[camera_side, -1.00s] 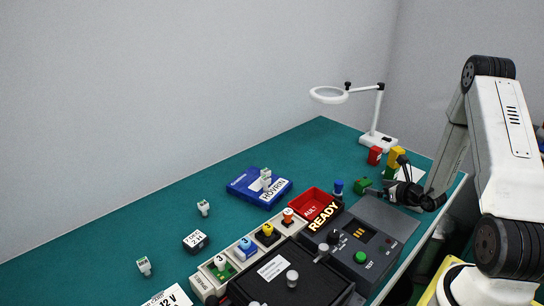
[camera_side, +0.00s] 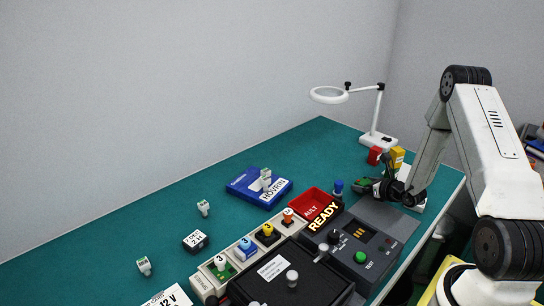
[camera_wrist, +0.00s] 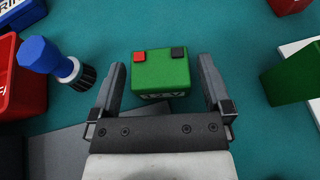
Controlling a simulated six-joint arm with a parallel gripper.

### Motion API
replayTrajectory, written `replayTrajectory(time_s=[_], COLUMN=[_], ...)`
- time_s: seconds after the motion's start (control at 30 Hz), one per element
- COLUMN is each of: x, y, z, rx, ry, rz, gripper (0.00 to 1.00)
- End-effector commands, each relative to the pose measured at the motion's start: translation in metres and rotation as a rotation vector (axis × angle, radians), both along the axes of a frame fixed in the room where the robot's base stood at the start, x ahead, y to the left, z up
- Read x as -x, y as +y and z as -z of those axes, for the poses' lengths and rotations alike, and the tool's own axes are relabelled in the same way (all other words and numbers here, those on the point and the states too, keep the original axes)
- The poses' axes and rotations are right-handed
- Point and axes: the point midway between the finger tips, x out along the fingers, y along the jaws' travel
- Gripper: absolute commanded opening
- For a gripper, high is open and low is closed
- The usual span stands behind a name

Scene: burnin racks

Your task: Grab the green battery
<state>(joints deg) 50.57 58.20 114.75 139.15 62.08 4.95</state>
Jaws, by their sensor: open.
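The green battery (camera_wrist: 160,72) lies on the teal mat in the wrist view, with a red and a black terminal on top and lettering on its near face. My gripper (camera_wrist: 162,66) is open, with one finger on each side of the battery's near part; I cannot tell whether they touch it. In the side view the green battery (camera_side: 363,183) shows just left of my gripper (camera_side: 376,187), which hides part of it.
A blue-capped part (camera_wrist: 45,60) stands left of the left finger, beside a red bin (camera_wrist: 30,95). Another green block (camera_wrist: 290,75) is at the right. In the side view, yellow (camera_side: 397,157) and red (camera_side: 374,155) blocks stand behind my gripper, near the magnifier lamp (camera_side: 378,138).

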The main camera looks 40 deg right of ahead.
Motion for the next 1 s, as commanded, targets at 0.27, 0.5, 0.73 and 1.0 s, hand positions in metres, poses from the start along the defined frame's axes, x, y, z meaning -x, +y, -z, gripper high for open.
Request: replayTrajectory(time_s=[0.27,0.5,0.73,1.0], x=[-0.018,-0.019,-0.019,-0.019], y=[-0.004,-0.004,-0.004,-0.004], z=[0.008,0.008,0.008,0.008], rx=[-0.001,-0.001,-0.001,-0.001], ry=[0.0,0.0,0.0,0.0], rz=[0.0,0.0,0.0,0.0], gripper=[1.0,1.0,1.0,0.3])
